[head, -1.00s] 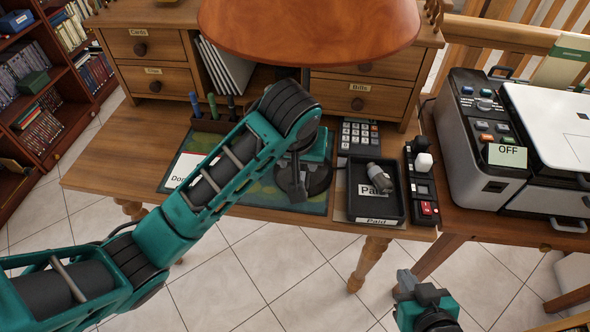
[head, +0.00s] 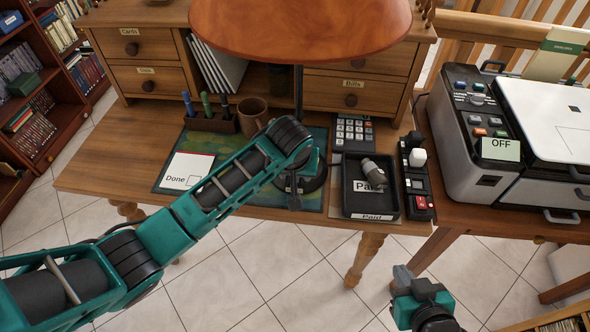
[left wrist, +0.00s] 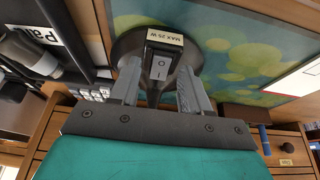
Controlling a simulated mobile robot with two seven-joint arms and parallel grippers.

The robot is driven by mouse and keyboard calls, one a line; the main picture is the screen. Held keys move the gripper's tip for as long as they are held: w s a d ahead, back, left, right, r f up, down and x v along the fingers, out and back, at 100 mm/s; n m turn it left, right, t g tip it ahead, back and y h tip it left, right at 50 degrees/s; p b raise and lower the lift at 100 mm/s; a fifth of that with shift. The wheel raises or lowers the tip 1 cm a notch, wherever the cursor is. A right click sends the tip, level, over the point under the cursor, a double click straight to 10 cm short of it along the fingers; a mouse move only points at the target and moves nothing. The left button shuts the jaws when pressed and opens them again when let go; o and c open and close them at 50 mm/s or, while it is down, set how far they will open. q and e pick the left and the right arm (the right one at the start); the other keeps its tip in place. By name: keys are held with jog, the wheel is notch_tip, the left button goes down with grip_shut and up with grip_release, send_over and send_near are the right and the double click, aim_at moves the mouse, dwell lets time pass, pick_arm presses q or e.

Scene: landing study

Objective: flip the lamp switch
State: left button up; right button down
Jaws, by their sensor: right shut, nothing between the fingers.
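The lamp has a wide orange-brown shade (head: 300,28), a dark pole (head: 299,95) and a round dark base on the desk mat. In the left wrist view, the lamp's rocker switch (left wrist: 160,64) sits on the base, marked with I and O, under a "MAX 25 W" label (left wrist: 165,38). My left gripper (left wrist: 158,84) is open; its two fingers stand apart, one either side of the switch in that picture. I cannot tell whether they touch it. In the head view my left arm partly covers the lamp base. My right gripper (head: 403,283) is shut and empty, away from the desk.
A black tray (head: 349,205) holding a grey object stands right of the lamp, beside a power strip (head: 417,185) and a calculator (head: 353,132). A pen holder (head: 211,122), mug (head: 253,112) and "Done" pad (head: 187,171) lie left. A printer (head: 480,140) stands further right.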

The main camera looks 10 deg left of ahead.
pick_arm(q)
grip_shut()
jog(key=shift+w+r+g, duration=0.1)
jog(key=shift+w+g, duration=0.15)
jog(key=shift+g, duration=0.35)
jog(key=shift+w+g, duration=0.15)
jog(key=shift+g, duration=0.65)
jog(key=shift+o, duration=0.2)
grip_release()
